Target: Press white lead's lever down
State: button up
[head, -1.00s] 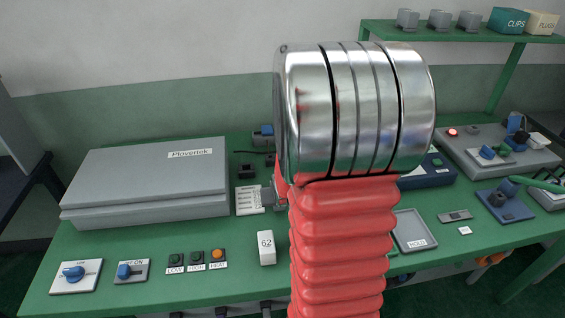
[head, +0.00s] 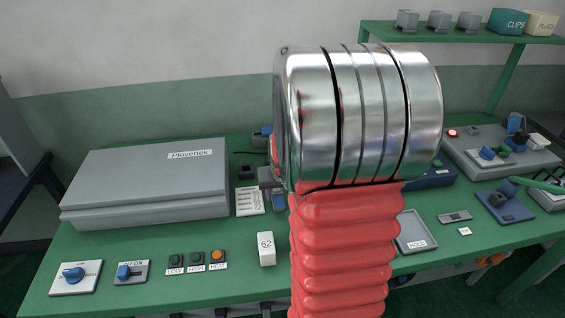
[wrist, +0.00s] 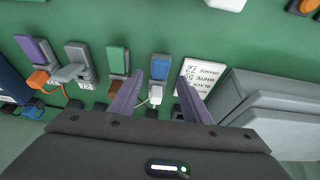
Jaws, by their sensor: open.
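In the wrist view, a white plug (wrist: 156,95) on a white lead sits at the near end of a grey unit with a blue top piece (wrist: 160,67). I cannot tell for certain which part is its lever. My gripper (wrist: 156,103) is open, one finger on each side of the white plug, with nothing visibly held. Left of it are similar units with a green top piece (wrist: 118,60), a grey top piece with a projecting grey part (wrist: 68,73), and a purple top piece (wrist: 37,50). In the head view my arm hides the gripper and most units.
A printed card (wrist: 203,75) naming lead colours lies right of the blue unit. A large grey box (head: 150,180) stands beyond it. A white block marked 62 (head: 266,248), switches and buttons stand at the bench front. A grey tray (head: 413,230) lies right of my arm.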

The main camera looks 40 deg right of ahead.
jog(key=v, duration=1.2)
jog(key=shift+w+d+r+t+h, duration=0.2)
jog(key=shift+w+d+t+h, duration=0.25)
jog(key=shift+w+d, duration=0.35)
jog(key=shift+w+d+r+t+h, duration=0.2)
jog(key=shift+w+d+t+h, duration=0.15)
jog(key=shift+w+d+t, duration=0.35)
jog(key=shift+w, duration=0.1)
jog(key=s+a+r+n+y, duration=0.2)
jog(key=a+r+n, duration=0.15)
jog(key=a, duration=1.15)
jog(key=s+a+r+n+y, duration=0.2)
jog(key=s+a+n, duration=0.1)
jog(key=s+a, duration=0.7)
jog(key=a, duration=0.4)
jog(key=shift+a, duration=0.3)
jog(key=shift+r, duration=0.1)
jog(key=shift+c, duration=0.6)
